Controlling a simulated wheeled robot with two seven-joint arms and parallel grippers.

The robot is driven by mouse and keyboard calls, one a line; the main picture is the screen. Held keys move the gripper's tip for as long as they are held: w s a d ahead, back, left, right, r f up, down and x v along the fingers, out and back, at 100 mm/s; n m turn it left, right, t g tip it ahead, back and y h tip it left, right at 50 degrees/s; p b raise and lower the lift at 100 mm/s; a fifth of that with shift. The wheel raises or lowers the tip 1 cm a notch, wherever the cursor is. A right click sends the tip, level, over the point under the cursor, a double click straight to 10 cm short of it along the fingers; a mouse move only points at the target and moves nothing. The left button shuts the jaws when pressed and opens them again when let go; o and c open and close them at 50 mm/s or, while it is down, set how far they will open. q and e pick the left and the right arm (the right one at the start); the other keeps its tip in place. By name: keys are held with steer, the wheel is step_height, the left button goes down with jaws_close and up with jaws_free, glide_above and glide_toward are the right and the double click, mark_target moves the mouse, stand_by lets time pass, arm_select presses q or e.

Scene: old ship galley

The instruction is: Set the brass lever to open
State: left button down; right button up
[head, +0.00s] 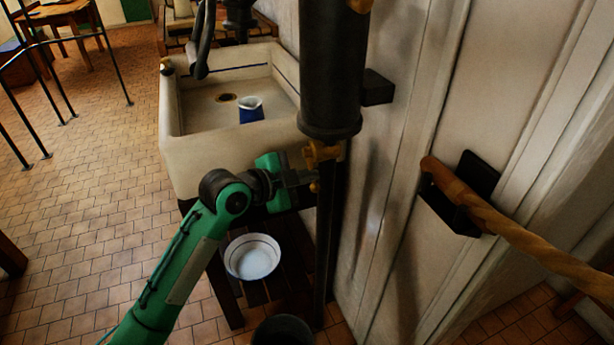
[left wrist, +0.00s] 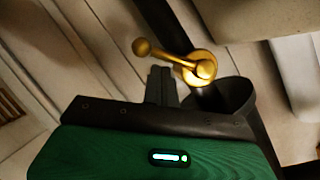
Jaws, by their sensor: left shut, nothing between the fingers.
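The brass lever (head: 315,166) is on a brass fitting below the thick black cylinder, and its handle hangs down in the head view. In the left wrist view the lever (left wrist: 172,56) runs from a round hub to a ball knob at its upper left. My left gripper (head: 309,177) is beside the lever, at its left in the head view. Its fingers (left wrist: 161,72) are shut and empty, with their tips close to the lever arm. I cannot tell whether they touch it. My right gripper is not in view.
The black cylinder (head: 332,70) stands against pale panelling, with a dark pipe below it. A stone sink (head: 180,150) with a blue and white cup (head: 250,110) is behind my left arm. A white basin (head: 252,257) sits low down. A wooden rail (head: 530,240) is at the right.

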arm_select(q)
steer(key=shift+w+a+f+m+t+h+b, duration=0.15)
steer(key=shift+w+f+m+t+b, duration=0.1)
steer(key=shift+f+m+t+b, duration=0.35)
steer(key=shift+w+a+f+m+t+h+b, duration=0.1)
steer(key=shift+w+f+m+t+b, duration=0.2)
steer(key=shift+m+b, duration=0.45)
steer(key=shift+w+a+f+m+t+h+b, duration=0.2)
steer(key=shift+f+m+t+b, duration=0.25)
steer(key=shift+m, duration=0.5)
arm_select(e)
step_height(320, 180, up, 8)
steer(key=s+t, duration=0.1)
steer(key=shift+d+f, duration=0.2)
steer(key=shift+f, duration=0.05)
arm_select(q)
steer(key=shift+w+d+r, duration=0.1)
steer(key=shift+d, duration=0.05)
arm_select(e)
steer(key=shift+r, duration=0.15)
